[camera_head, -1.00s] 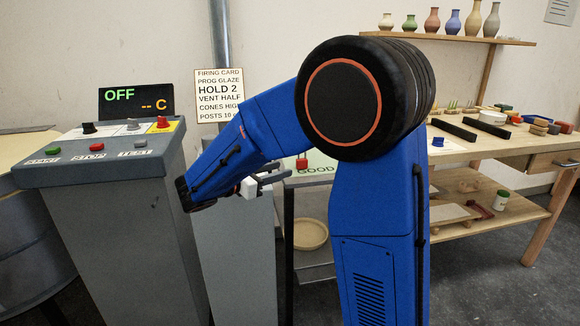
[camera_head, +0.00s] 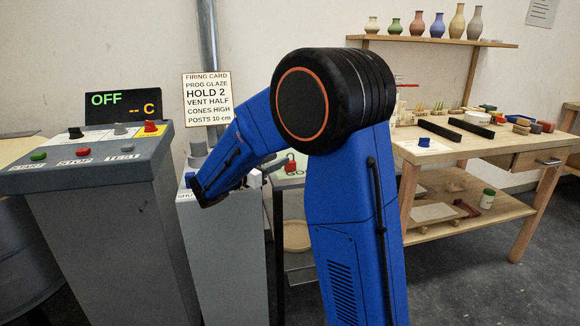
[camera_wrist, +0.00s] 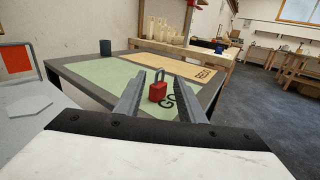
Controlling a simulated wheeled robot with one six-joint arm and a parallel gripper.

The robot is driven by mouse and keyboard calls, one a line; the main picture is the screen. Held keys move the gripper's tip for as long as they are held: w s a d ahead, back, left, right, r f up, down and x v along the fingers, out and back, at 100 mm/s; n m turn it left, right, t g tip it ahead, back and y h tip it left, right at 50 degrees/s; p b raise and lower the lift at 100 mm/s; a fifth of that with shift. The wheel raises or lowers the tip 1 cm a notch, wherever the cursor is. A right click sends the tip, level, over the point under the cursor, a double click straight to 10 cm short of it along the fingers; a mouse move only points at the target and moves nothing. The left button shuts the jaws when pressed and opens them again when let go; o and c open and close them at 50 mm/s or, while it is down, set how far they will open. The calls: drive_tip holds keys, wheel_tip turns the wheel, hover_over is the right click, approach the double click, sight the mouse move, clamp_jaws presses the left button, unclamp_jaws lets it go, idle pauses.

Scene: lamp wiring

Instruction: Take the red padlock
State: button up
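The red padlock (camera_head: 291,166) stands on the cart's top, just past my gripper in the head view. In the wrist view the padlock (camera_wrist: 157,92) is upright with its grey shackle on top, over the green GOOD area. My gripper (camera_wrist: 160,79) is open and empty. Its two fingers point at the padlock, which shows between them and seems to lie beyond or near the tips. I cannot tell the exact gap. In the head view my arm hides part of the gripper (camera_head: 273,165).
A dark cylinder (camera_wrist: 105,47) stands at the table's far left corner in the wrist view. A grey control console (camera_head: 90,170) and a grey pedestal are to the left. A wooden workbench (camera_head: 470,150) with clutter stands at the right. Grey floor is free in front.

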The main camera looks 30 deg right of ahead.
drive_tip(key=shift+f+x, duration=0.25)
drive_tip(key=shift+x, duration=1.35)
drive_tip(key=shift+f+x, duration=0.2)
drive_tip(key=shift+x, duration=1.4)
drive_tip(key=shift+s, duration=0.1)
clamp_jaws()
